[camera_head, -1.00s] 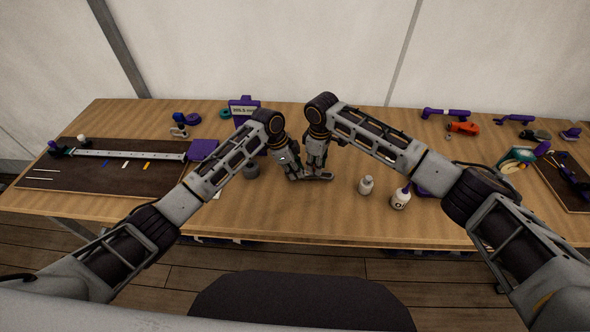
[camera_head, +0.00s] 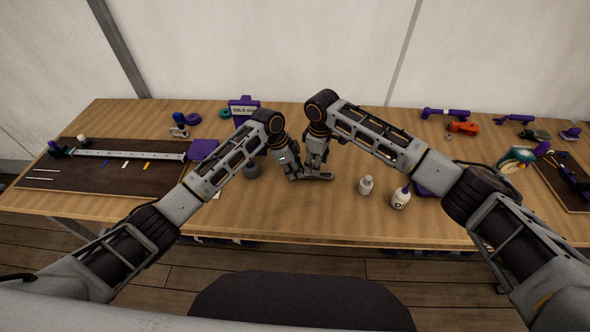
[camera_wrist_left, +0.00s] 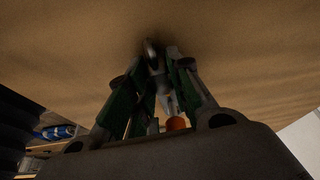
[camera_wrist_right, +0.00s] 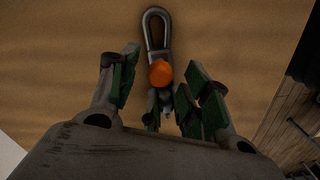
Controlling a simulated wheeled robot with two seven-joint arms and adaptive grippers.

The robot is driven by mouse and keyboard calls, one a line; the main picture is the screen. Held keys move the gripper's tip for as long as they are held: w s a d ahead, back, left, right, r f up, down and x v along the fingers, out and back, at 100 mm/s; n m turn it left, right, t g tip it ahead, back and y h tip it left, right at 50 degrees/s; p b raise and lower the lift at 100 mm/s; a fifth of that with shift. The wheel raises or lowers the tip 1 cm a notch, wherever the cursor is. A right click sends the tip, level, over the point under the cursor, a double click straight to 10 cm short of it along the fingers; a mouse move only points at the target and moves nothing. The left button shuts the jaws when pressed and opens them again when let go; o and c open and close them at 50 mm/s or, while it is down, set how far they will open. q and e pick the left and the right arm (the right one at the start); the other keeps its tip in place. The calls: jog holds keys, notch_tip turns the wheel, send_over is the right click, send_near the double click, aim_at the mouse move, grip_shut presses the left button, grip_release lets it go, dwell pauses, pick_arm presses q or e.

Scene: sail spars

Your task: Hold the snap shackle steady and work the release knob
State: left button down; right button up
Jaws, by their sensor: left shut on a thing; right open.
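The snap shackle shows in the right wrist view as a grey metal loop (camera_wrist_right: 155,30) with a body below it. Its round orange release knob (camera_wrist_right: 160,72) faces that camera. In the head view the shackle (camera_head: 321,177) is small and partly hidden by my grippers, low over the table. My left gripper (camera_wrist_left: 158,62) is shut on the shackle; the orange knob (camera_wrist_left: 176,123) shows low between its fingers. My right gripper (camera_wrist_right: 161,60) is open, with green-padded fingers on both sides of the knob and a visible gap on the left. I cannot tell whether the right-hand finger touches.
A dark grey cup (camera_head: 251,169) stands left of my left gripper. A purple display stand (camera_head: 244,110) is behind. A dark ruler board (camera_head: 90,178) lies at left. The front middle table (camera_head: 300,215) is clear.

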pick_arm(q)
jog(key=shift+s+a+f, duration=0.1)
jog(key=shift+s+f, duration=0.05)
jog(key=shift+f, duration=0.15)
pick_arm(e)
notch_tip(320, 180, up, 12)
dwell(0.7)
jog(key=shift+s, duration=0.1)
pick_arm(q)
jog(key=c, duration=1.4)
grip_release()
jog(key=shift+o, duration=1)
jog(key=shift+w+r, duration=0.1)
jog(key=shift+w, duration=0.1)
jog(key=shift+r, duration=0.1)
jog(key=shift+r, duration=4.85)
